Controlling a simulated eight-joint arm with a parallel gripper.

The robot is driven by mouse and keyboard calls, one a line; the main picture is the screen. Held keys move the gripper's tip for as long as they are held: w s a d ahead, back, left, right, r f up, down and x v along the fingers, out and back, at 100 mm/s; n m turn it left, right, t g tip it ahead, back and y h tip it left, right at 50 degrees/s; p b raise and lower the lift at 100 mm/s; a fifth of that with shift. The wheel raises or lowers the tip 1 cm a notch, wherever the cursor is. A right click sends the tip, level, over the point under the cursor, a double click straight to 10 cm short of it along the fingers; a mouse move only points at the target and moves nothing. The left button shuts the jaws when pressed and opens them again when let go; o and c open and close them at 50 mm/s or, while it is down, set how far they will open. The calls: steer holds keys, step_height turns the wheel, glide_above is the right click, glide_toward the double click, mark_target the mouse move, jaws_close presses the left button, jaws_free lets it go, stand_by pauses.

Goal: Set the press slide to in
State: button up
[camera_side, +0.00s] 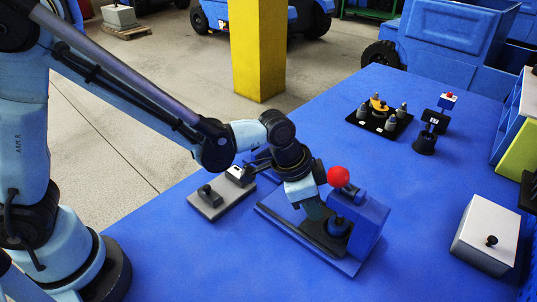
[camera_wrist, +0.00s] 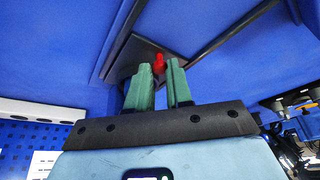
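The blue press (camera_side: 362,222) stands on the blue table with a red ball (camera_side: 338,177) at its upper left. A dark slide track (camera_side: 314,236) runs along its base toward the left, under a dark round blue part (camera_side: 339,226). My gripper (camera_side: 318,210) points down over the track, left of the press body; its fingertips are low and partly blurred into the dark base. In the wrist view, my two green fingers (camera_wrist: 160,80) are a little apart with a small red piece (camera_wrist: 159,62) between their tips. Whether they touch it, I cannot tell. The slide's exact position is hidden.
A grey block with a dark knob (camera_side: 221,198) lies left of the press. A black plate with several small parts (camera_side: 379,117) and a dark stand (camera_side: 426,142) are farther back. A white box (camera_side: 487,232) sits at right. Table between them is clear.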

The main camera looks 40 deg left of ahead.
steer(key=o, duration=0.4)
steer(key=shift+d, duration=0.15)
steer(key=shift+s+r, duration=0.1)
steer(key=v, duration=1.2)
steer(key=s+a+n+t+y, duration=0.1)
steer(key=s+a+n, duration=0.1)
steer(key=a, duration=0.4)
steer(key=s+a+n+t+y, duration=0.1)
steer(key=s+a+n, duration=0.1)
steer(key=a+n, duration=0.2)
steer(key=s+a+n+t+y, duration=0.1)
steer(key=s+a+n+t, duration=0.1)
steer(key=a, duration=0.6)
steer(key=shift+a+f+n, duration=0.25)
steer(key=shift+f+n, duration=0.05)
steer(key=shift+n, duration=0.2)
